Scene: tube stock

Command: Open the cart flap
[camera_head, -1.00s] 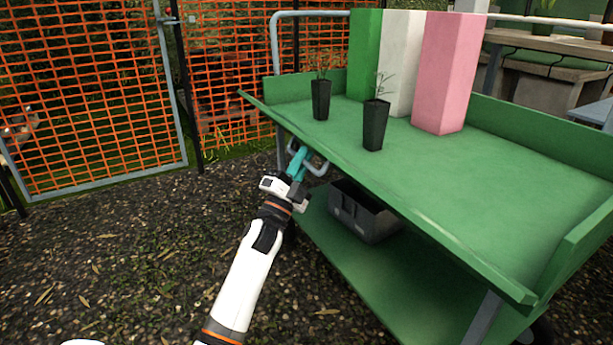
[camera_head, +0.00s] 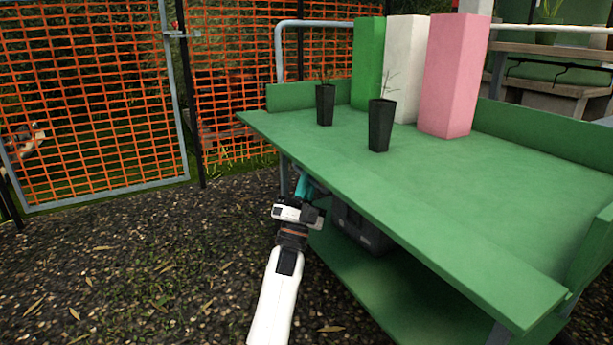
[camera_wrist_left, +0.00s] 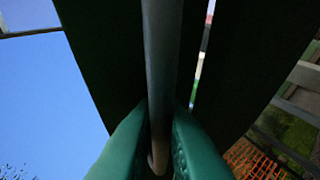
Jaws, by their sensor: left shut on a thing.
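The green cart (camera_head: 490,185) stands at the right. Its front flap (camera_head: 405,220) is tipped outward along the near edge, nearly level with the top and merging with it in color. My left gripper (camera_head: 306,185), with teal fingers, is below the flap's outer edge near its left end. In the left wrist view my left gripper (camera_wrist_left: 158,150) is shut around a grey handle bar (camera_wrist_left: 162,60) in front of dark panels. In the head view the handle is hidden under the flap. My right gripper is not in view.
Two black plant pots (camera_head: 325,104) (camera_head: 380,125) and green, white and pink blocks (camera_head: 453,75) stand on the cart top. A grey crate (camera_head: 360,228) sits on the lower shelf. The gravel ground (camera_head: 130,260) at left is clear, before an orange mesh fence (camera_head: 90,100).

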